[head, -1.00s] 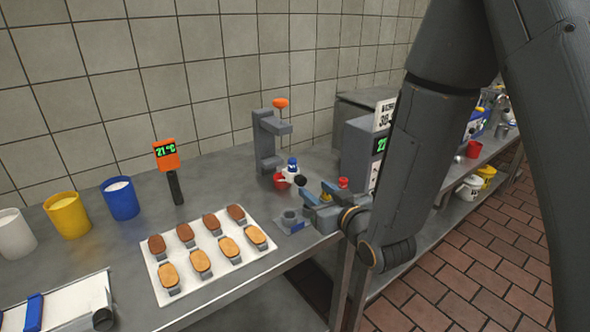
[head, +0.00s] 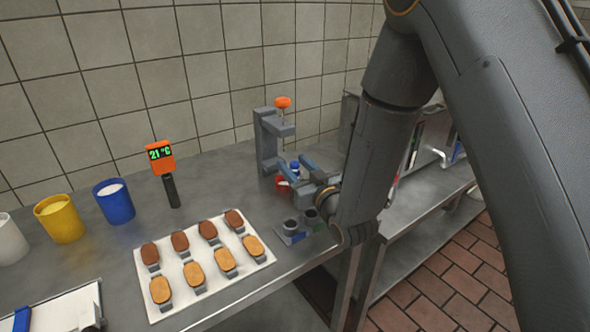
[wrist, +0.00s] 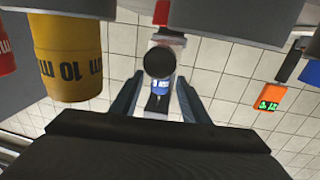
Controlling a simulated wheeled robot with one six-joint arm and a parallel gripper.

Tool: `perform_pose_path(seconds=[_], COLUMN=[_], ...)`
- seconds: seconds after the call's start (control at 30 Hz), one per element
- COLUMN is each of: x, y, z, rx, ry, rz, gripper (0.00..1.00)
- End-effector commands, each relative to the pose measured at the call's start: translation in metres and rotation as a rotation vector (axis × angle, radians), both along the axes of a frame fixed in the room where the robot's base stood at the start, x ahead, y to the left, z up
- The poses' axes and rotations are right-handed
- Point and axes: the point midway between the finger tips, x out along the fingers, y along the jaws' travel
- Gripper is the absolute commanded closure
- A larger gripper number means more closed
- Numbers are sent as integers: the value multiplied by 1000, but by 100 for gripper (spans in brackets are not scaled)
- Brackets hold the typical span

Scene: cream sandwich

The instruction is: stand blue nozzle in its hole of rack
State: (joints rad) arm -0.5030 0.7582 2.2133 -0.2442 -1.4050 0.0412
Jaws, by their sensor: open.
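In the wrist view a blue-and-white patch (wrist: 160,86) shows between the fingers, partly behind a dark round thing (wrist: 159,62). My gripper (head: 293,173) is open, low over the counter, with its fingers toward these items. In the wrist view its fingers (wrist: 160,92) are spread apart. What looks like the rack (head: 291,228), with grey round holders and coloured marks, sits at the counter's front edge, below my gripper and partly hidden by my arm.
A grey stand (head: 266,142) with an orange top is behind my gripper. An orange thermometer (head: 161,158), a blue cup (head: 114,203) and a yellow cup (head: 60,219) stand farther left.

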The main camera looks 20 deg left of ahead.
Motion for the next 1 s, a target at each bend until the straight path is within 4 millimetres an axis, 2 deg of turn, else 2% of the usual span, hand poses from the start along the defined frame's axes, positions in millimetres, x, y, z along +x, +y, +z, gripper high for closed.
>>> perform_pose_path(seconds=[0.23, 0.5, 0.83, 1.0], x=[2, 2, 2, 3], y=[1, 1, 0, 1], z=[0, 0, 2, 10], rx=[1, 1, 1, 1], ry=[-1, -1, -1, -3], rz=[-1, -2, -2, -2], gripper=[58, 100, 100, 100])
